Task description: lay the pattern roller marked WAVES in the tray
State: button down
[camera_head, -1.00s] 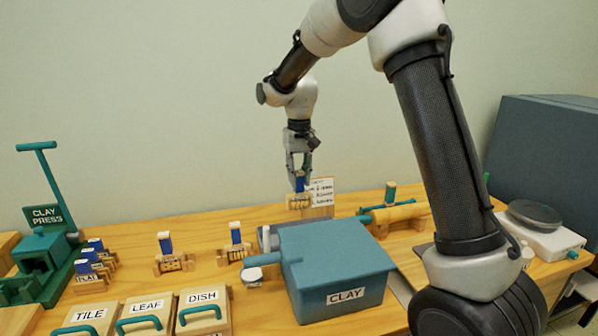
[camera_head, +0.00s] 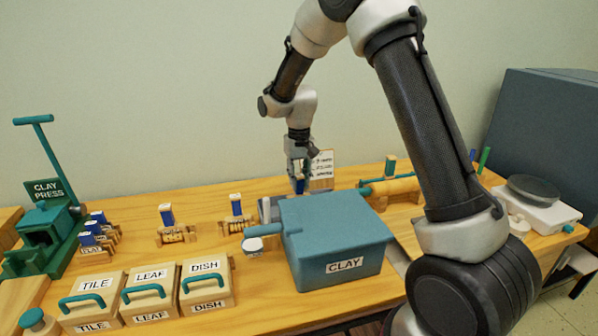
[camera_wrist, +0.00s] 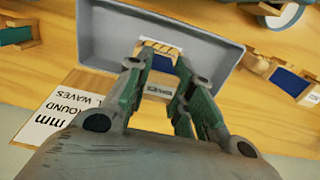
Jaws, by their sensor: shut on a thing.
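My gripper (camera_head: 299,170) is shut on the blue handle of a pattern roller (camera_head: 299,186) behind the clay box. In the wrist view my gripper (camera_wrist: 158,72) holds this wooden-framed roller (camera_wrist: 160,48) over or in the grey tray (camera_wrist: 205,45). Its small label appears to read WAVES, upside down. Whether the roller touches the tray floor I cannot tell. In the head view the clay box hides most of the tray (camera_head: 264,210) and the roller's lower part.
The teal clay box (camera_head: 335,240) stands in front of the tray. Other rollers stand to the left, one (camera_head: 236,215) close by. A printed card (camera_head: 322,165) stands behind my gripper. A wooden tool (camera_head: 392,189) lies to the right.

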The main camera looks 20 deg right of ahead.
jog(key=shift+f, duration=0.35)
jog(key=c, duration=1.2)
grip_release()
jog(key=shift+o, duration=0.2)
jog(key=o, duration=0.4)
jog(key=shift+r, duration=5)
